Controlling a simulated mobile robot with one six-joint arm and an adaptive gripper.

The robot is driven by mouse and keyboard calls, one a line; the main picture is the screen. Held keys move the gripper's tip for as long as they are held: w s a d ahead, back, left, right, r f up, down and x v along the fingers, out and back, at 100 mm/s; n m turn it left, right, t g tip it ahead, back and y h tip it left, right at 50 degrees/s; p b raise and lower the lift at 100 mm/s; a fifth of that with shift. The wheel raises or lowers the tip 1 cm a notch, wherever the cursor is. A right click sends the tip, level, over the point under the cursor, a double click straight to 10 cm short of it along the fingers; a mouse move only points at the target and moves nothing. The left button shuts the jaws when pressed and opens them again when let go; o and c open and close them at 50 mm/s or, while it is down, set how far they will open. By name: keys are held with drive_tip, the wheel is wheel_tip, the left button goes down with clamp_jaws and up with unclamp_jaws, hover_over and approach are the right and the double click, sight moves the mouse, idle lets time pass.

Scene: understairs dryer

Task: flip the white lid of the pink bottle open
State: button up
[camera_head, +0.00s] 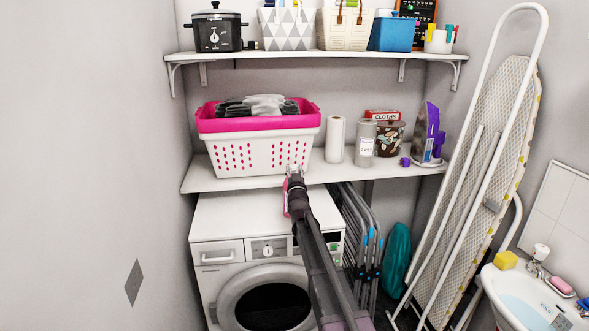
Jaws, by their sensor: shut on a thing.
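The pink bottle (286,198) shows as a narrow pink strip at the left side of my arm, above the white dryer top. My arm hides most of it. A small white part (294,169) at the top, just in front of the shelf edge, looks like its lid; whether it is flipped open is too small to tell. My gripper (294,180) reaches up to the bottle's upper part and is shut on it. The fingers and the exact grip point are hard to make out.
The dryer (218,220) stands below a shelf (232,180) holding a white and pink laundry basket (262,154), a paper roll (335,140), a canister (365,144) and an iron (428,135). Folded racks (362,235) and an ironing board (480,170) crowd the right side.

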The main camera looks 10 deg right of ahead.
drive_tip(key=shift+r+g+p, duration=0.55)
drive_tip(key=shift+g+p, duration=0.35)
drive_tip(key=shift+p, duration=0.7)
drive_tip(key=shift+w+g+p, duration=0.1)
drive_tip(key=shift+g+p, duration=0.2)
drive_tip(key=shift+p, duration=0.1)
drive_tip(key=o, duration=0.8)
drive_tip(key=shift+f, duration=0.1)
drive_tip(key=shift+f+t+b, duration=0.3)
drive_tip(key=shift+t+b, duration=0.1)
drive_tip(key=shift+b, duration=0.6)
drive_tip(key=shift+f+b, duration=0.1)
drive_tip(key=shift+b, duration=0.2)
